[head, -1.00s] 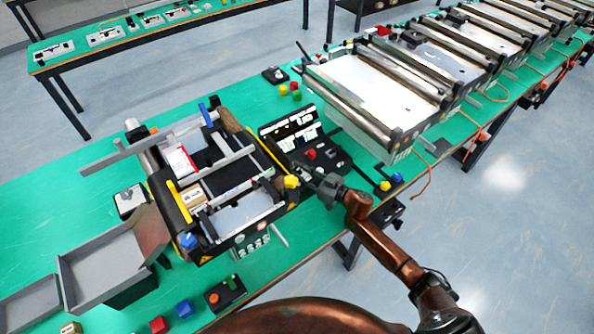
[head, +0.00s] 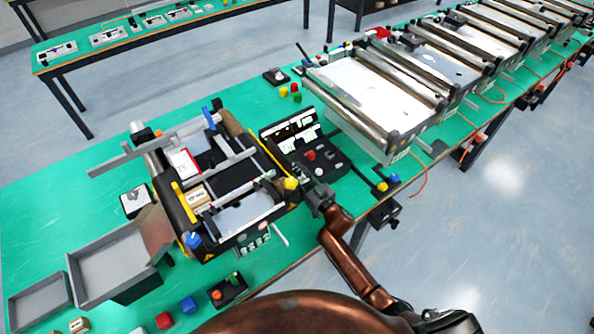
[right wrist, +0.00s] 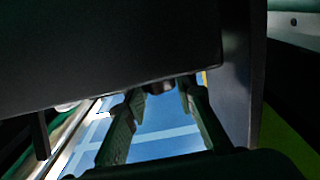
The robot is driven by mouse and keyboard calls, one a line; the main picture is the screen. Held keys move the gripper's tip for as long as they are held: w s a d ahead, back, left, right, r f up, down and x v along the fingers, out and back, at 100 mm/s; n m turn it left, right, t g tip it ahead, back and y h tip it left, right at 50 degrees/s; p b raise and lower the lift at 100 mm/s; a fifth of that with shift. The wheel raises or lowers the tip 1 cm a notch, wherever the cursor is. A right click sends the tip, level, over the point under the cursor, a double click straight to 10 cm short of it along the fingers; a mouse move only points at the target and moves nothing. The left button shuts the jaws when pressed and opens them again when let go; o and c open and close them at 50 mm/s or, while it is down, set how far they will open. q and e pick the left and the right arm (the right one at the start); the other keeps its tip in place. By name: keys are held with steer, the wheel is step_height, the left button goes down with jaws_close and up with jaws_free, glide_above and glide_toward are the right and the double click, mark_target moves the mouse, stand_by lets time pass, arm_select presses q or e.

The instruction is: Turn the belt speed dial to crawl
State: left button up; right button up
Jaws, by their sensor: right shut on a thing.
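A black control box (head: 330,172) with red buttons and a raised display panel (head: 292,133) stands on the green bench, right of the mini conveyor (head: 176,205). My right gripper (head: 314,190) is at the box's near edge, and its fingers are small and partly hidden there. In the right wrist view the two fingers (right wrist: 163,98) close in on a small dark round piece (right wrist: 160,87), which looks like the belt speed dial. A large black body hides most of it. The dial's marks and setting cannot be read. My left gripper is not in view.
Grey trays (head: 110,262) stand at the left. A long roller conveyor (head: 365,95) runs along the right.

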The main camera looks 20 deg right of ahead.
steer(key=shift+m+t+h, duration=0.3)
steer(key=shift+m+h, duration=0.3)
steer(key=shift+h, duration=0.6)
steer(key=o, duration=1.2)
steer(key=shift+c, duration=0.2)
steer(key=s+d, duration=0.2)
steer(key=s, duration=0.9)
steer(key=shift+s+d, duration=0.15)
steer(key=shift+s, duration=0.25)
